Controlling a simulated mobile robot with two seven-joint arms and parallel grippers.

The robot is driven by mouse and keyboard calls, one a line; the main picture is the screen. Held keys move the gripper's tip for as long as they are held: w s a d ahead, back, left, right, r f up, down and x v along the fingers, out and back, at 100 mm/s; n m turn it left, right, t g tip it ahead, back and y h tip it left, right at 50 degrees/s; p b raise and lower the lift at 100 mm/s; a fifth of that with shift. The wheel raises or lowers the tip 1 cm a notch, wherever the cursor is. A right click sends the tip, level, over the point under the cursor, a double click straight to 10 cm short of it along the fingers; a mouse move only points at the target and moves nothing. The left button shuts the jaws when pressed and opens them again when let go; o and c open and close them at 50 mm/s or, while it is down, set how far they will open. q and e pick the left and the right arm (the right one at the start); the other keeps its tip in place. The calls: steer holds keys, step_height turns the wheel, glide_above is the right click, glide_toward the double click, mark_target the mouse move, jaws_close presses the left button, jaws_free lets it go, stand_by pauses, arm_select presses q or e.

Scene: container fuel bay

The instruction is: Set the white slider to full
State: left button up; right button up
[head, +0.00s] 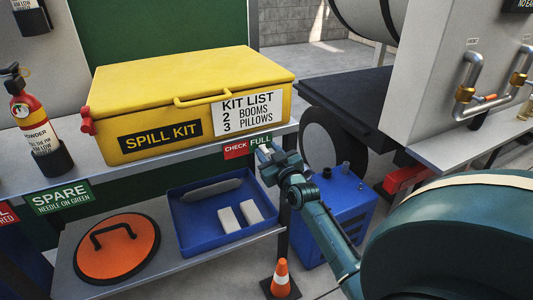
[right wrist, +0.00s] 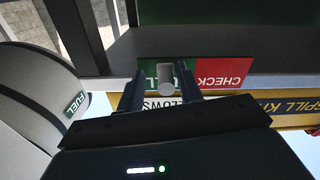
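The white slider (right wrist: 165,79) shows in the right wrist view as a small light block in front of the green part of a red and green label (right wrist: 222,73), which reads CHECK on red. It covers part of the word on the green. In the head view the label (head: 236,150) is on the shelf edge and reads CHECK and FULL. My right gripper (right wrist: 163,92) is open, with one finger on each side of the slider and a gap on both sides. In the head view the right gripper (head: 265,158) is at the label. My left gripper is not in view.
A yellow spill kit box (head: 190,95) stands on the shelf just above the label. Below are a blue tray (head: 190,240) with white blocks, an orange lid (head: 115,262), a blue container (head: 345,195) and a traffic cone (head: 281,277). A fire extinguisher (head: 30,115) stands at left.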

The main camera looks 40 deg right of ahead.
steer(key=shift+a, duration=0.1)
